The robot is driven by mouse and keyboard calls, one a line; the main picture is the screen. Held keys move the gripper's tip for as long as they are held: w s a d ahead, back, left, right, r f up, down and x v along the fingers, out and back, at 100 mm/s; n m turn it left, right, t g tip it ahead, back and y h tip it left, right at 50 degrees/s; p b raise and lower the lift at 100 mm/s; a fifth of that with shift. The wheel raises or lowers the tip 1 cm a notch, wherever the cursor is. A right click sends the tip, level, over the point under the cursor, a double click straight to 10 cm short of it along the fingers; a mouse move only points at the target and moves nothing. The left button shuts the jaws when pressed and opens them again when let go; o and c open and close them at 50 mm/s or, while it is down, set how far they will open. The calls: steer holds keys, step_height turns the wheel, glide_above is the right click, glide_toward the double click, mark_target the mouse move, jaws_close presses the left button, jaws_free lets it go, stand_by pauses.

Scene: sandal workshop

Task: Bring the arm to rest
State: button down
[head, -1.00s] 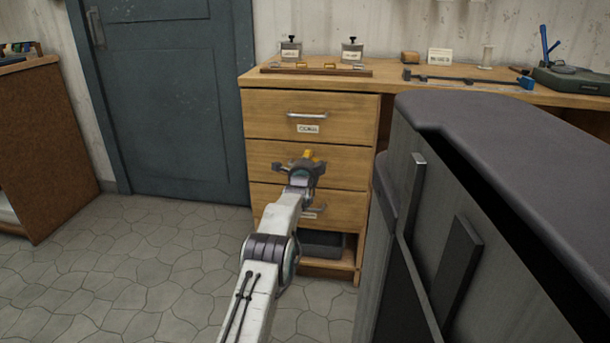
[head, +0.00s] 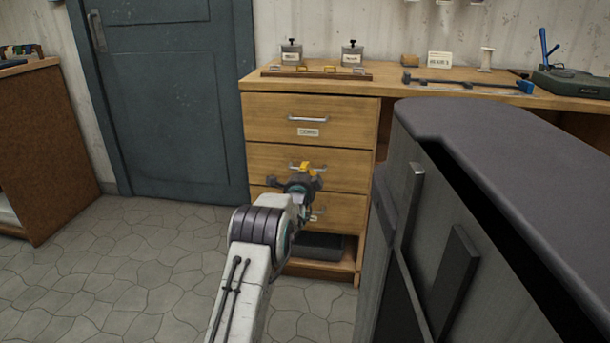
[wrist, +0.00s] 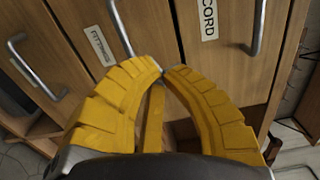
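My gripper (head: 306,168) is in front of the wooden drawer unit, at the height of the middle drawer (head: 347,168) in the head view. I cannot tell from the head view how far the fingers are from the drawer fronts.
All drawers look closed; the top drawer (head: 262,116) has a metal handle and a label. A dark bin (head: 318,246) sits in the open bottom shelf. A grey-padded cabinet (head: 480,140) stands close on the right. Floor (head: 130,265) is clear on the left.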

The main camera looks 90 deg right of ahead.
steer(key=shift+w+a+p, duration=0.15)
steer(key=shift+a, duration=0.65)
steer(key=shift+w+a+p, duration=0.1)
steer(key=shift+a+p, duration=0.05)
steer(key=shift+a, duration=0.65)
